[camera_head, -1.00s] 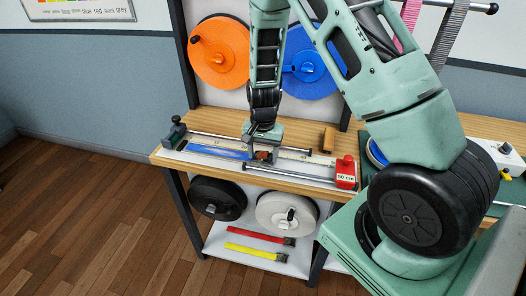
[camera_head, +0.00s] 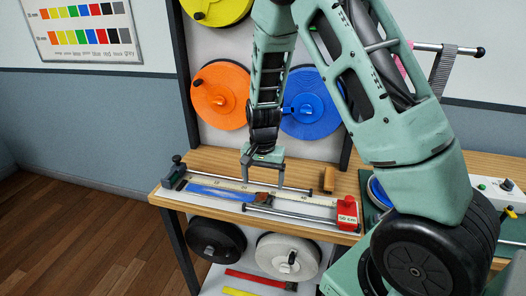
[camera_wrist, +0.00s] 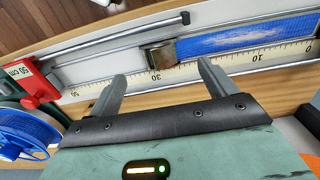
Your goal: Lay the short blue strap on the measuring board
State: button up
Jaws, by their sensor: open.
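The short blue strap (camera_head: 222,193) lies flat along the measuring board (camera_head: 318,210). Its metal buckle (camera_head: 262,197) points toward the red 50 cm block. In the wrist view the strap (camera_wrist: 235,43) lies along the scale, with the buckle (camera_wrist: 160,57) near the 30 mark and the blue band running toward 0. My gripper (camera_head: 262,184) is open and empty above the board, by the buckle end. In the wrist view its two fingers (camera_wrist: 162,75) are wide apart, with the buckle beyond the gap between them.
The red 50 cm block (camera_head: 347,214) stands at the board's right end, and a dark clamp (camera_head: 176,168) at its left. Metal rods run along the board's sides. A brown block (camera_head: 328,179) sits behind. Orange (camera_head: 220,97) and blue (camera_head: 314,104) reels hang on the wall panel.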

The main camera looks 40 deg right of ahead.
notch_tip(320, 180, up, 11)
jog(key=shift+r, duration=0.2)
dwell(0.6)
